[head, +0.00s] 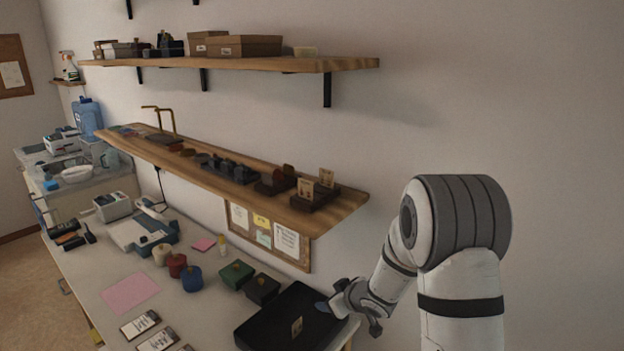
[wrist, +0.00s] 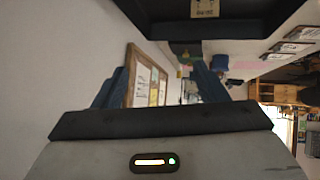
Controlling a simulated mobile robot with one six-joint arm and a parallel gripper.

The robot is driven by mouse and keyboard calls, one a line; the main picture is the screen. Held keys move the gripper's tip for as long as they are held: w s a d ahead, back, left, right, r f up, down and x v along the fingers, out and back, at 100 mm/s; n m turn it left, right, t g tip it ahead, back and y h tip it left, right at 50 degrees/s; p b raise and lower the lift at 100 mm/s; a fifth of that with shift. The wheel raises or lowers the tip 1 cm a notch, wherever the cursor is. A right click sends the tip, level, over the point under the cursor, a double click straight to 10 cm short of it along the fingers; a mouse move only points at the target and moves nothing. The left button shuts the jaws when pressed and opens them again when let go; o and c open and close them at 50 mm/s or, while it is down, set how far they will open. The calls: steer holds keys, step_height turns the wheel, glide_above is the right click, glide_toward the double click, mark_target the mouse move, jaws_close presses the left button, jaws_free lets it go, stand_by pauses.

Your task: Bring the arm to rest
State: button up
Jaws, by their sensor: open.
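My white arm rises at the right of the head view. My gripper (head: 348,314) hangs over the right side of a black tray (head: 262,328) at the table's near end. In the wrist view my gripper (wrist: 160,82) shows two blue fingers spread apart with nothing between them. The tray also shows at the top of the wrist view (wrist: 225,28). A small tan card (head: 297,326) is in the tray. I cannot tell whether the gripper touches the tray.
A green block (head: 236,274) and a black block (head: 262,288) stand just beyond the tray. Blue, red and cream pots are farther left. A long wooden shelf (head: 340,200) juts from the wall above the table. A notice board (head: 288,240) hangs below it.

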steer(key=s+d+r+m+h, duration=0.55)
steer(key=s+d+r, duration=0.5)
steer(key=r, duration=0.25)
steer(key=s+r+m+g, duration=0.1)
steer(key=s+r+g, duration=0.1)
steer(key=s, duration=0.9)
steer(key=s+a+r+m+g, duration=0.1)
steer(key=s+r+m+g, duration=0.1)
steer(key=s, duration=0.9)
steer(key=shift+s+r+g, duration=0.15)
steer(key=shift+s+g, duration=0.1)
steer(key=shift+g, duration=0.25)
